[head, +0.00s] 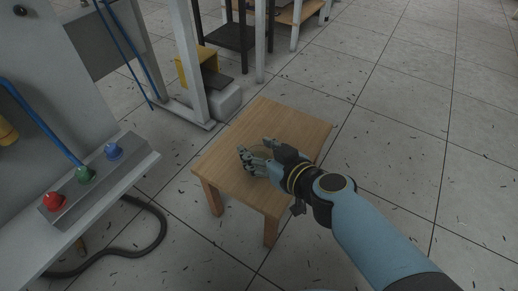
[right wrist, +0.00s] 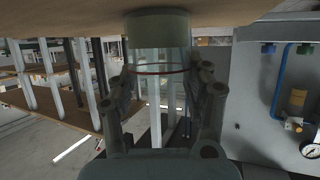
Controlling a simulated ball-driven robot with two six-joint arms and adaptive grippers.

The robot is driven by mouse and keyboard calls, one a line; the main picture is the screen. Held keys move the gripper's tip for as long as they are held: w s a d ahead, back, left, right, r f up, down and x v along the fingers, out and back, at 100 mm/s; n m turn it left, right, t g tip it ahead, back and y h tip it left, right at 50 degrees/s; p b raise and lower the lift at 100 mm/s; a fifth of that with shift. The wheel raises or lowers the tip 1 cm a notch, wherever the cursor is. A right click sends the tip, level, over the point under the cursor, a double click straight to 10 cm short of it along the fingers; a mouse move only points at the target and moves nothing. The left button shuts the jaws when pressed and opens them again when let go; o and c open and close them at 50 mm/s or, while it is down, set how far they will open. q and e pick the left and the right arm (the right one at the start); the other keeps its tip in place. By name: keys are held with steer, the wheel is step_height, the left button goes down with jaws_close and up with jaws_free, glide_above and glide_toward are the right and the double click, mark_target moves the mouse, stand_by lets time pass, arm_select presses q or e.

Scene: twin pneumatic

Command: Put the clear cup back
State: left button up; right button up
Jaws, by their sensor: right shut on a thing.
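The clear cup (right wrist: 158,58) shows in the right wrist view, see-through, with a thin red ring around it and a pale, cloudy band at the end by the wooden top. My right gripper (head: 256,158) is shut on it, with fingers on both sides of the cup. In the head view the hand is over the small wooden table (head: 262,112) and mostly hides the cup. The cup's pale end is at or very near the tabletop; I cannot tell whether it touches. My left gripper is not in view.
A grey machine panel with red (head: 54,201), green (head: 84,174) and blue (head: 113,151) knobs stands left of the table. A black hose (head: 150,238) lies on the floor below it. A yellow box (head: 197,66) and a frame post stand behind. Floor at right is open.

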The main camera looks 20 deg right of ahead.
steer(key=o, duration=1.4)
steer(key=shift+c, duration=0.2)
steer(key=shift+r, duration=0.15)
steer(key=shift+s+r+p, duration=0.1)
steer(key=shift+s+p, duration=0.2)
steer(key=shift+s, duration=0.05)
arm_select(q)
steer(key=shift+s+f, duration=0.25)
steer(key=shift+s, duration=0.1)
arm_select(e)
steer(key=s+d+r+m+g+h, duration=0.1)
steer(key=s+d, duration=0.4)
steer(key=s, duration=0.6)
steer(key=s+d+r+m+g+h, duration=0.1)
steer(key=s+d+r, duration=0.3)
steer(key=s, duration=0.7)
steer(key=shift+s+d+h, duration=0.4)
steer(key=shift+d+h, duration=0.2)
steer(key=shift+d, duration=0.45)
